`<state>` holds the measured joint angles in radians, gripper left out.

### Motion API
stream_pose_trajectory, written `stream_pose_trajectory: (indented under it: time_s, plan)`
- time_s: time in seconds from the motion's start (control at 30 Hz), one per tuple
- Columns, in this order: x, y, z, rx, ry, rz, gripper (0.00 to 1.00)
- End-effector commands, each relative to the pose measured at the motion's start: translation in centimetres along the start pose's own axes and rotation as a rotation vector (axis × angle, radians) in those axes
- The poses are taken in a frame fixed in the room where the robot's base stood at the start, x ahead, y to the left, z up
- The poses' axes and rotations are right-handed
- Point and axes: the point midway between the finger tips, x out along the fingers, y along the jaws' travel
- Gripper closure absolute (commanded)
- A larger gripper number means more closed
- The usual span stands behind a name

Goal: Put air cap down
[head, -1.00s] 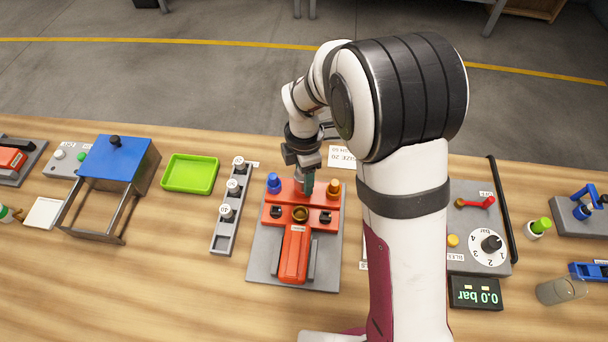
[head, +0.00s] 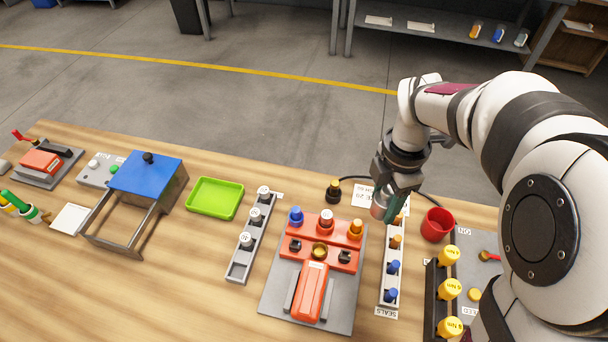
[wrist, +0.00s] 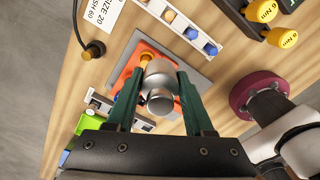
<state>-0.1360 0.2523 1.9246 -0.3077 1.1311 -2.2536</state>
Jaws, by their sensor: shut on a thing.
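My gripper (head: 391,204) is shut on a silver metal piece, which I take to be the air cap (head: 379,202). In the wrist view the green fingers (wrist: 160,82) grip it from both sides, and its rounded silver body (wrist: 159,99) shows between them. My gripper is above the far end of the seals rack (head: 388,275), right of the red fixture (head: 311,284). The piece appears held clear of the table; its exact height is hard to tell. Its underside is hidden.
A red cup (head: 437,225) stands right of my gripper. A black fitting with a hose (head: 333,191) and a white label sheet (head: 362,196) lie behind. Yellow-topped tools (head: 449,290) stand at front right. A green tray (head: 215,198) and a rack of white-topped pieces (head: 250,240) stand left.

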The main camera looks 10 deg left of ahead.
Motion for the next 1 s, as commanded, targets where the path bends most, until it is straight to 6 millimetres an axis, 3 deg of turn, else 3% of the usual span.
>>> stream_pose_trajectory:
  time_s: [0.17,0.27,0.4,0.5,0.6,0.77,1.0]
  plan:
    - [1.2,4.4,-5.3,-0.179,0.001,-0.002,1.00]
    - [2.3,7.0,-9.8,-0.308,0.001,-0.002,1.00]
    - [4.1,9.6,-17.6,-0.503,0.000,-0.002,1.00]
    - [5.3,10.3,-22.6,-0.619,0.000,-0.002,1.00]
    - [6.1,10.4,-26.1,-0.696,0.000,0.000,1.00]
    - [7.2,10.3,-29.1,-0.747,0.000,-0.001,1.00]
    - [11.5,10.1,-36.3,-0.749,0.000,-0.001,1.00]
